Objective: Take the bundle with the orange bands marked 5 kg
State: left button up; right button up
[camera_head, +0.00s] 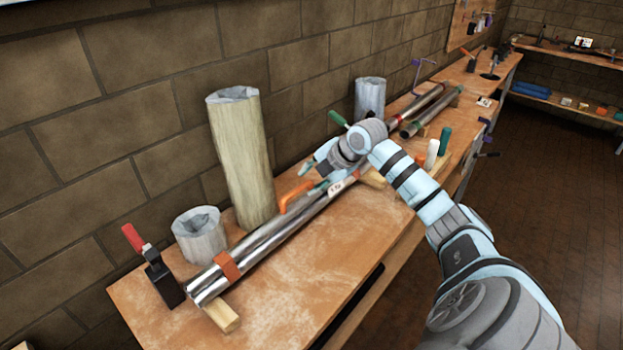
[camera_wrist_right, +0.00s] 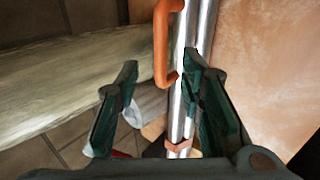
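The bundle of silver tubes (camera_head: 262,240) lies lengthwise on the bench, with an orange band (camera_head: 228,266) near its front end and an orange carry handle (camera_head: 295,194) on it. A small white label (camera_head: 336,187) sits farther along; its writing is too small to read. My right gripper (camera_head: 320,178) is at the bundle, just beyond the handle. In the right wrist view the gripper (camera_wrist_right: 160,90) is open; the tubes (camera_wrist_right: 190,55) run by its right finger and the handle (camera_wrist_right: 161,45) shows between the fingers. Whether a finger touches the tubes cannot be told. My left gripper is not in view.
A tall pale column (camera_head: 243,165) and a short grey roll (camera_head: 200,238) stand by the wall. A red-handled clamp (camera_head: 155,268) is at the near left. Another bundle with green bands (camera_head: 430,112) lies farther back. The bench front (camera_head: 300,290) is clear.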

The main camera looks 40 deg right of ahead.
aim_at(298, 190)
jog(key=b+x, duration=0.6)
jog(key=x, duration=0.2)
jog(key=shift+a+f, duration=0.1)
jog(key=shift+f, duration=0.05)
grip_shut()
notch_tip(298, 190, up, 7)
jog(key=p, duration=0.7)
jog(key=shift+w+p, duration=0.1)
jog(key=shift+p, duration=0.2)
